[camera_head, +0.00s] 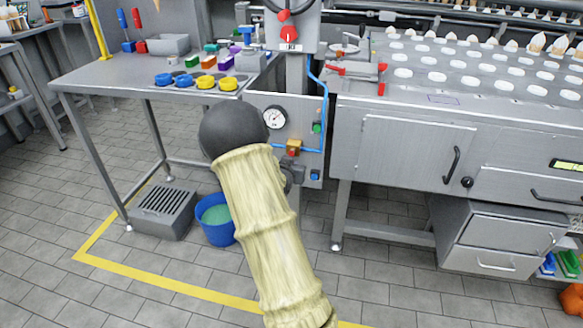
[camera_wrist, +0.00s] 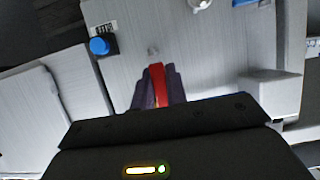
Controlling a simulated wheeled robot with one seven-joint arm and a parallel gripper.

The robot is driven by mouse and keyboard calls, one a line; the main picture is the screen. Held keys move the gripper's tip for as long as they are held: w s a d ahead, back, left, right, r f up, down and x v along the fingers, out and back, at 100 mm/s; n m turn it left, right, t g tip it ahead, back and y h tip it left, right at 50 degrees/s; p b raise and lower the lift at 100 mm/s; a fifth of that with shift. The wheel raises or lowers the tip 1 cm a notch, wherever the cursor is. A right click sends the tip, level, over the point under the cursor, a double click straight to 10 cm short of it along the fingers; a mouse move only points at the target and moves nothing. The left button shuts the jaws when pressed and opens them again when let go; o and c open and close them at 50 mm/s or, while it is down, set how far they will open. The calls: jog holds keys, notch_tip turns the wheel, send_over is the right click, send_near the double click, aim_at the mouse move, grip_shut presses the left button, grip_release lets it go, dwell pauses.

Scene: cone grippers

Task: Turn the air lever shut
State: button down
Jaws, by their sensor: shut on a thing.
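The air lever (camera_wrist: 158,82) is a narrow red bar in the wrist view. It lies between the two dark fingers of my gripper (camera_wrist: 157,92), which are shut on it. The lever points up the picture towards a pale grey panel (camera_wrist: 142,35); its pivot is hidden or too small to make out. In the head view my pale, ribbed arm covers the lever. Only a dark part near my wrist shows beside the panel, below a brass block (camera_head: 293,147).
A pressure gauge (camera_head: 274,117), a green button (camera_head: 317,127) and blue tubing (camera_head: 325,100) are close around the arm. A blue knob (camera_wrist: 99,46) is left of the fingers. A blue bucket (camera_head: 217,220) and a grey slatted box (camera_head: 163,211) stand on the floor.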

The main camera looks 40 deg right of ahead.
jog(key=c, duration=1.4)
grip_release()
jog(key=p+v, duration=0.3)
jog(key=v, duration=1.4)
jog(key=shift+s+a+p, duration=0.15)
jog(key=shift+s+p, duration=0.05)
jog(key=shift+p, duration=0.2)
